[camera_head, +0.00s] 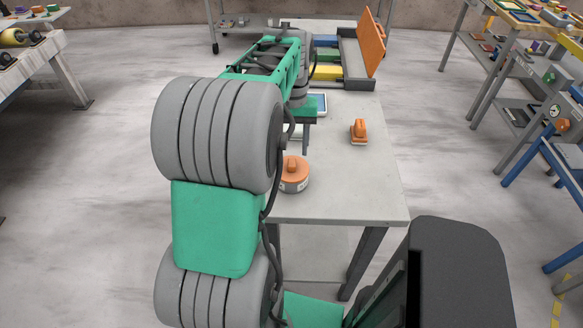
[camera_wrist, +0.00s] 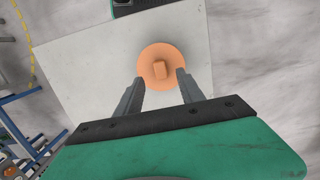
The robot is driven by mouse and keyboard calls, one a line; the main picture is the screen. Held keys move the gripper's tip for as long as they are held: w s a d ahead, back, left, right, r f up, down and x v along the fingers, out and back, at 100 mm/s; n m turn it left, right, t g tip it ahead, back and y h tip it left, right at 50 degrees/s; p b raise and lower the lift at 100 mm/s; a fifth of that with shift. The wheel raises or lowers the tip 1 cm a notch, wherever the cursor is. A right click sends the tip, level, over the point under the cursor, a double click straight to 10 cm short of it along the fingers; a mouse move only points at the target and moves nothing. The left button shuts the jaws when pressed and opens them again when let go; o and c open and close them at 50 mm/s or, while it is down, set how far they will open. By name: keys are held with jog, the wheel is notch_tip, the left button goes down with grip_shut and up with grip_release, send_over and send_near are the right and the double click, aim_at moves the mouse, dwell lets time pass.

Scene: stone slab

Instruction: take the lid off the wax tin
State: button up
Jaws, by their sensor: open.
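The wax tin (camera_head: 294,185) is a round grey tin near the front edge of the stone slab table (camera_head: 345,203). Its orange lid (camera_head: 294,169) has a raised knob and sits on top of the tin. In the wrist view the lid (camera_wrist: 161,66) lies just beyond the fingertips, with its knob near the middle. My gripper (camera_wrist: 157,78) is open and empty, its two fingers apart on either side of the lid's near edge. Whether the fingers touch the lid cannot be told. In the head view my arm partly covers the tin's left side and the fingers.
An orange-handled block (camera_head: 359,132) stands behind and right of the tin. A tray with coloured compartments and a raised orange lid (camera_head: 371,42) is at the back. A blue-screened device (camera_head: 317,104) lies near my arm. The slab's front right is clear.

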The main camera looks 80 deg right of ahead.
aim_at(292, 162)
jog(key=f, duration=0.4)
jog(key=shift+a+f+p, duration=0.15)
jog(key=shift+a+p, duration=0.15)
jog(key=shift+c, duration=0.4)
grip_shut()
